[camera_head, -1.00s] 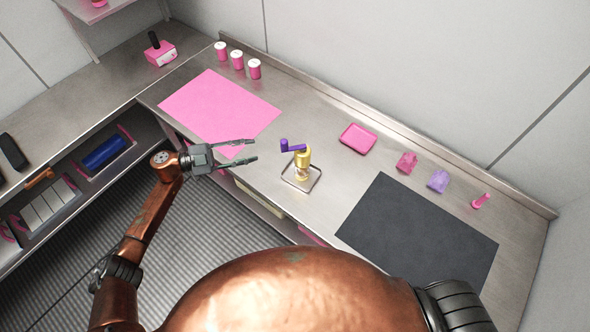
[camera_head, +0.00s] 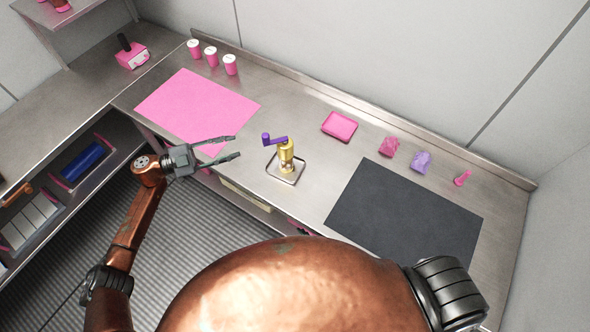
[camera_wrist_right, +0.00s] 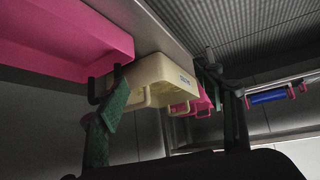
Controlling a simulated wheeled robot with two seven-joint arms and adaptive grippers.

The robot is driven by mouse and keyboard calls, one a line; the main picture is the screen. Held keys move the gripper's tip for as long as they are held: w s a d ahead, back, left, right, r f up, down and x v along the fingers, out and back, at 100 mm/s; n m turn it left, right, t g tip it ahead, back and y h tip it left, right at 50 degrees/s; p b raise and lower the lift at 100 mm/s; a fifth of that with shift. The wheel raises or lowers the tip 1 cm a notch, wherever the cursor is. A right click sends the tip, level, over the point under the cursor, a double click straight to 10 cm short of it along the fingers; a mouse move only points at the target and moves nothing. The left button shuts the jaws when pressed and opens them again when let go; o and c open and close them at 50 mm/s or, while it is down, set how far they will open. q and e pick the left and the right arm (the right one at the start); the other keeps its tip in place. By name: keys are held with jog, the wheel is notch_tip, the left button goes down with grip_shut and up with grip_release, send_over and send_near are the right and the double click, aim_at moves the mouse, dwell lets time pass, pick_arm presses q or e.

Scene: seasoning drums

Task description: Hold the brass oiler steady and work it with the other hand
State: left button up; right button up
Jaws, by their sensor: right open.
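The brass oiler (camera_head: 286,152) stands upright in a small metal-rimmed tray (camera_head: 297,180) near the counter's front edge in the head view. Its purple crank (camera_head: 274,140) points left and has an upright knob at its end. My left gripper (camera_head: 237,146) is open and empty, left of the oiler. Its fingers point toward the crank but are clearly apart from it. My right gripper (camera_wrist_right: 165,75) is open in the right wrist view, with green finger pads and nothing between them. The right gripper is hidden in the head view, and the oiler does not show in the wrist view.
A pink mat (camera_head: 197,105) lies left of the oiler and a dark mat (camera_head: 405,215) right. A pink tray (camera_head: 339,126) and small pink and purple items stand behind. In the wrist view, a cream bin (camera_wrist_right: 160,85) and pink bins hang close under the counter.

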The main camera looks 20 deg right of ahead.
aim_at(288, 159)
jog(key=w+a+r+n+t+y, duration=0.2)
jog(key=w+a+r+n+y, duration=0.15)
jog(key=a+r, duration=0.8)
jog(key=w+a+r+n+t+y, duration=0.25)
jog(key=w+a+r, duration=0.4)
jog(key=r, duration=0.85)
jog(key=d+r+m+h, duration=0.1)
jog(key=d+r+m, duration=0.1)
jog(key=d, duration=0.1)
jog(key=w+d+r+m+t+h, duration=0.1)
jog(key=d+r, duration=0.1)
jog(key=d, duration=0.2)
jog(key=w+d+r+m+t+h, duration=0.1)
jog(key=d+r+m, duration=0.1)
jog(key=d, duration=0.1)
jog(key=shift+d+r+m+t+h, duration=0.1)
jog(key=shift+d+m+t+h, duration=0.15)
jog(key=shift+d+m+h, duration=0.1)
jog(key=d+r+m+h, duration=0.1)
jog(key=d, duration=0.2)
jog(key=d+r+m+t+h, duration=0.1)
jog(key=d+r+m+h, duration=0.1)
jog(key=d, duration=0.2)
jog(key=d+r+m+t+h, duration=0.1)
jog(key=d, duration=0.3)
jog(key=shift+w+d+r+m+h, duration=0.15)
jog(key=shift+w+r+m+h, duration=0.1)
jog(key=shift+h, duration=0.1)
jog(key=shift+w+d, duration=0.15)
jog(key=shift+w, duration=3.65)
